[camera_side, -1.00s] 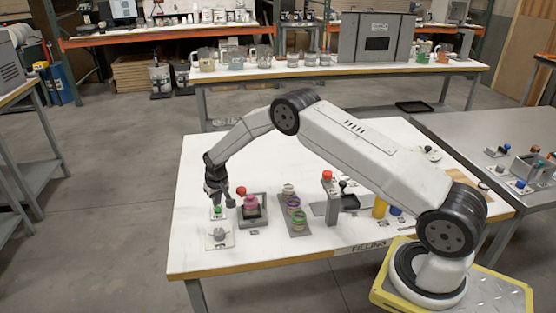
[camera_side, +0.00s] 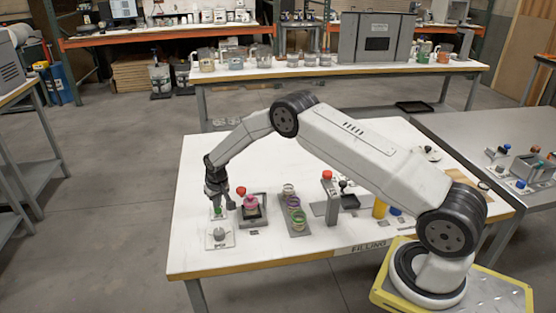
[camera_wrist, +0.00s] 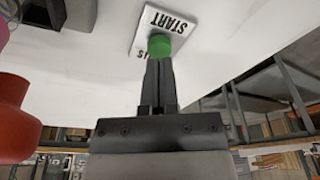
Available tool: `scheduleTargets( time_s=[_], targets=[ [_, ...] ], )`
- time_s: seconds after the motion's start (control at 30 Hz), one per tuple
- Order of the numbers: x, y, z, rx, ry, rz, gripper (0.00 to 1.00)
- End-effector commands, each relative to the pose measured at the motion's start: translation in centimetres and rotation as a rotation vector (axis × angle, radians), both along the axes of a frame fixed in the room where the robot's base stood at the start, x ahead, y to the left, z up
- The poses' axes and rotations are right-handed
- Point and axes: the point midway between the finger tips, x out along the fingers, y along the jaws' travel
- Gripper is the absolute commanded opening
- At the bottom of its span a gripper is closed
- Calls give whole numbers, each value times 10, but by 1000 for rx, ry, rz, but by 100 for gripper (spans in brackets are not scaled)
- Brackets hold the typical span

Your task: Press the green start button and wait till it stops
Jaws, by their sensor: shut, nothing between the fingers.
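The green start button (camera_wrist: 160,46) sits on a white plate marked START (camera_wrist: 178,24) in the wrist view. In the side view the green button (camera_side: 217,211) is at the left front of the white table. My gripper (camera_wrist: 158,62) is shut and empty, with its fingertips at the button's near side; they look to be touching it or very close. In the side view my gripper (camera_side: 216,203) is right over the button and partly hides it. Whether the button is pushed in cannot be told.
A grey knob on a white plate (camera_side: 220,243) stands just in front of the button. A grey rack (camera_side: 295,222) of several jars stands further right. The table's left side is clear.

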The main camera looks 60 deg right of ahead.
Motion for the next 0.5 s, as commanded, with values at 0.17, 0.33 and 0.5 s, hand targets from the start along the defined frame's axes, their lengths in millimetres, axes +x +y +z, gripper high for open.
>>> scheduleTargets(
  time_s=[0.17,0.33,0.5],
  targets=[
    [0,0,-5,0,0,0,0],
    [0,0,-9,0,0,0,0],
    [0,0,-13,0,1,0,0]
  ],
)
